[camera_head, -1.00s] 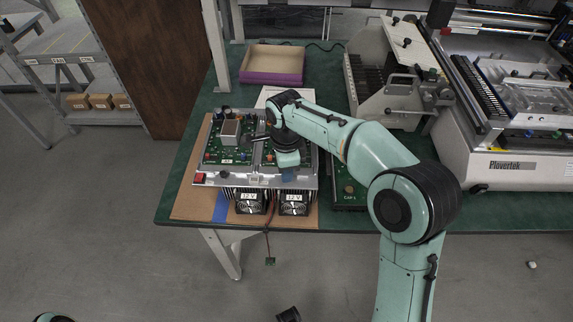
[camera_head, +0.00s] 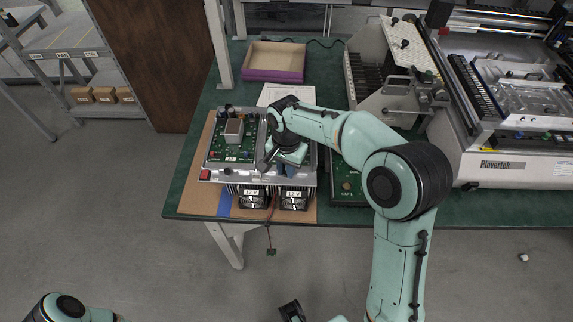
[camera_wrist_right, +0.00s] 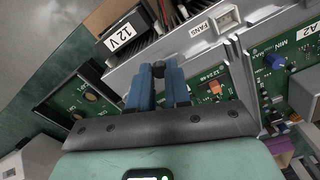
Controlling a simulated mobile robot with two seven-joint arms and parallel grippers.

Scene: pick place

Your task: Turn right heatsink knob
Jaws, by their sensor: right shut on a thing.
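The heatsink unit (camera_head: 209,174) lies on a brown board on the green table, with green circuit boards on top and two 12 V fans at its front. My right gripper (camera_head: 265,164) is over its front right part. In the right wrist view, my right gripper (camera_wrist_right: 158,86) has its blue fingers shut on a small black knob (camera_wrist_right: 158,68), which shows between the fingertips at the unit's metal edge. In the head view the knob is hidden by the gripper. My left arm (camera_head: 68,306) shows at the bottom left; a dark part at the bottom middle may be its gripper, its fingers unclear.
A blue knob (camera_wrist_right: 274,62) stands on the board beside the A2 label. A purple-sided tray (camera_head: 274,62) is at the back of the table. A separate green board lies right of the heatsink unit. The large Plovertek machine (camera_head: 515,168) fills the table's right side.

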